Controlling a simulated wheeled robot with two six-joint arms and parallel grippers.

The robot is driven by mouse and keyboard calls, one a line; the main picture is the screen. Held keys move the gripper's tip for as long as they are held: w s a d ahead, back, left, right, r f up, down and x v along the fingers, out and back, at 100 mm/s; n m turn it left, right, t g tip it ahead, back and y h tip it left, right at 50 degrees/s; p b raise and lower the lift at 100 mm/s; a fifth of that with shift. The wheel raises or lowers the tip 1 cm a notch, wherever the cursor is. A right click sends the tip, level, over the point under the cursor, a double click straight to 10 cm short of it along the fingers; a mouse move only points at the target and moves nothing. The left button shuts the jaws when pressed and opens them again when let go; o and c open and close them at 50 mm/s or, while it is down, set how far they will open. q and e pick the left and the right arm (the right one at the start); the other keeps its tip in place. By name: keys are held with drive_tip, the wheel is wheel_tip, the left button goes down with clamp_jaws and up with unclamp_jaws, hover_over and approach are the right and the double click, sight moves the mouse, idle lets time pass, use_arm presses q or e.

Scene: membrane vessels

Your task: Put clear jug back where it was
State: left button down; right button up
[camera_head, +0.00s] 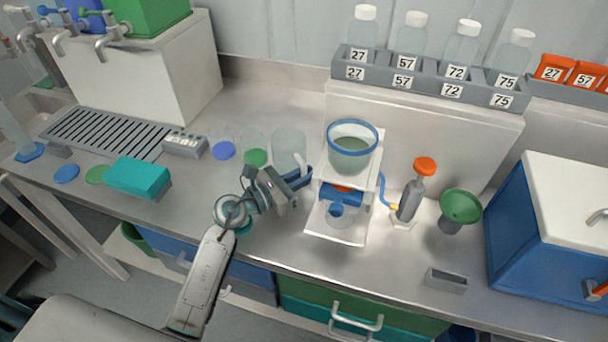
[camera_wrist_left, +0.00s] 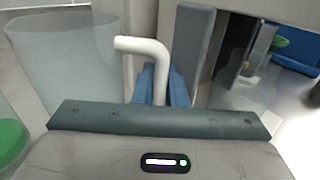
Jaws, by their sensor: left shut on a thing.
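The clear jug (camera_head: 287,147) stands upright on the bench, left of the white filter stand. My left gripper (camera_head: 301,179) is at its right side, shut on the jug's white handle (camera_head: 301,165). In the left wrist view the clear jug (camera_wrist_left: 70,60) fills the left, and its white handle (camera_wrist_left: 152,50) runs down between the blue finger pads. The jug looks empty. Its base is partly hidden by my gripper, so I cannot tell whether it touches the bench. My right gripper is not in view.
The white stand (camera_head: 335,222) with a blue-rimmed funnel vessel (camera_head: 351,160) is close on the right. A teal box (camera_head: 138,177) sits further left, and a hand pump (camera_head: 411,195) stands right.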

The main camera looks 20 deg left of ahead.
use_arm(q)
drive_tip(key=shift+f, duration=0.1)
drive_tip(key=c, duration=1.7)
unclamp_jaws()
drive_tip(key=shift+c, duration=0.2)
drive_tip(key=b+v, duration=0.3)
drive_tip(key=v, duration=0.7)
drive_tip(key=shift+s+a, duration=0.15)
drive_tip(key=shift+s, duration=0.05)
drive_tip(key=shift+s+a, duration=0.5)
drive_tip(key=shift+s, duration=0.05)
